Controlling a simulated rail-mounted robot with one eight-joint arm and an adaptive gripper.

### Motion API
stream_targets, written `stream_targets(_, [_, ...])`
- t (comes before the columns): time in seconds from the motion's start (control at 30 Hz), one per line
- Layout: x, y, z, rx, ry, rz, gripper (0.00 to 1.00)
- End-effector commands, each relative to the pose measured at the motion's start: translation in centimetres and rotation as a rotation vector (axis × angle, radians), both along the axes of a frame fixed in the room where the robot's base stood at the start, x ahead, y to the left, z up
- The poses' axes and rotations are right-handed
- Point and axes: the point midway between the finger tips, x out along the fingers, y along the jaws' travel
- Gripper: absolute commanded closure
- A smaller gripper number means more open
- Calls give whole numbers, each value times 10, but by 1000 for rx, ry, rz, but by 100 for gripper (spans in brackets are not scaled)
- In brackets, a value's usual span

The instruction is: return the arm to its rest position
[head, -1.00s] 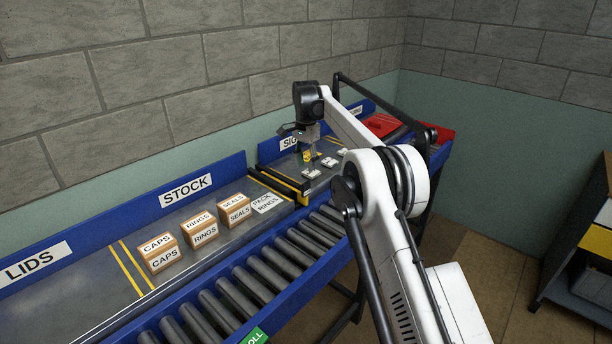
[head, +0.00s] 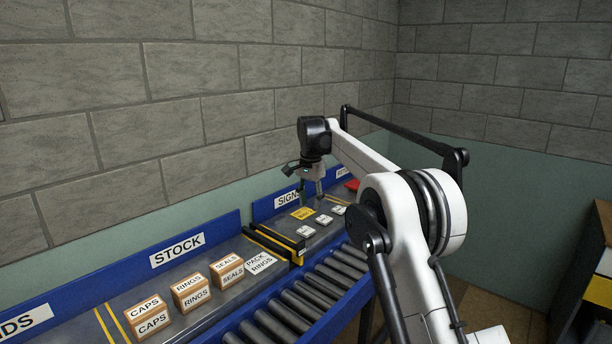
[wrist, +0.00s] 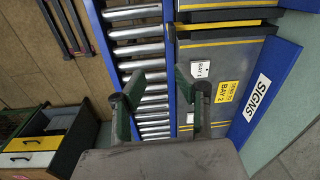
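My gripper (head: 312,197) hangs above the signs section of the blue bench, at the end of my white arm. In the wrist view my gripper (wrist: 159,75) has its two green and dark fingers apart, with nothing between them. A yellow sign (head: 303,213) lies flat on the bench below and left of the gripper; in the wrist view the sign (wrist: 227,92) reads "BAY 2". Small white plates (head: 324,219) lie beside it; one plate (wrist: 200,69) shows in the wrist view, and another is partly hidden by a finger.
The stock section holds several cardboard boxes (head: 191,294) and a pack rings label (head: 262,262). A black and yellow divider (head: 274,244) separates it from the signs. Rollers (head: 318,288) run along the front. A grey wall (head: 200,100) stands behind. A cabinet (wrist: 46,145) shows in the wrist view.

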Motion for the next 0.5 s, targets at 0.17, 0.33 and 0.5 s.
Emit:
stream_targets(0.17, [-27,-22,41,3,-45,51,70])
stream_targets(0.33, [-58,-43,72,2,-90,100,70])
stream_targets(0.5, [-94,-63,99,-2,-135,150,70])
